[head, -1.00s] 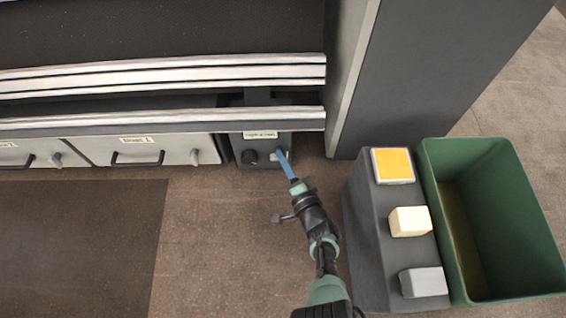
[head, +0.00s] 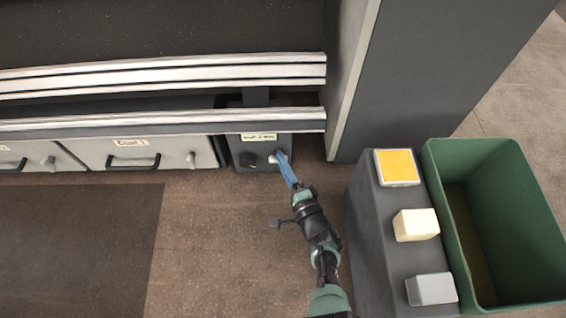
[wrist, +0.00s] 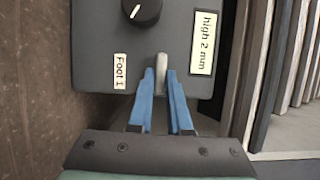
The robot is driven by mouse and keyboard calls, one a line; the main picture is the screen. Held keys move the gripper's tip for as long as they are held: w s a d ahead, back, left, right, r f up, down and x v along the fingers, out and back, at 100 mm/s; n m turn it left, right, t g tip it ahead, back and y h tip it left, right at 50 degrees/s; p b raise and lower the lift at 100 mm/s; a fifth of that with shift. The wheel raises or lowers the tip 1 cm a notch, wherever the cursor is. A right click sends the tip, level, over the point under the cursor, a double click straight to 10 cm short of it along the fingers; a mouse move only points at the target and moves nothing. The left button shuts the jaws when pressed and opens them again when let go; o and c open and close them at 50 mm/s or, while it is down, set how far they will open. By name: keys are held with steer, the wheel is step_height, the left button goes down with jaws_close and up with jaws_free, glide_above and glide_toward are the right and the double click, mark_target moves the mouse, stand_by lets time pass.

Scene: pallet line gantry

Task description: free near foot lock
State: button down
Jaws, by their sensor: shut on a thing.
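The near foot is a dark grey box (head: 240,143) under the lower rail in the head view. In the wrist view the same box (wrist: 100,50) carries labels reading "Foot 1" and "high 2 mm". A black knob (wrist: 141,10) with a white mark sits on its face; it also shows in the head view (head: 248,160). The foot lock is a small pale lever (wrist: 161,66) beside the knob. My gripper (wrist: 160,78) has its blue fingers on either side of the lever's end, shut on it. In the head view my gripper (head: 280,157) reaches the box from below right.
Grey drawers with black handles (head: 133,162) lie left of the foot. A dark column (head: 420,80) stands to the right. A grey pedestal (head: 385,245) with yellow, cream and grey blocks and a green bin (head: 440,200) stand at the right. Floor left of my arm is clear.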

steer(key=c, duration=0.9)
jaws_free()
steer(key=shift+o, duration=0.2)
steer(key=p+v, duration=0.5)
steer(key=v, duration=0.8)
steer(key=shift+a, duration=0.1)
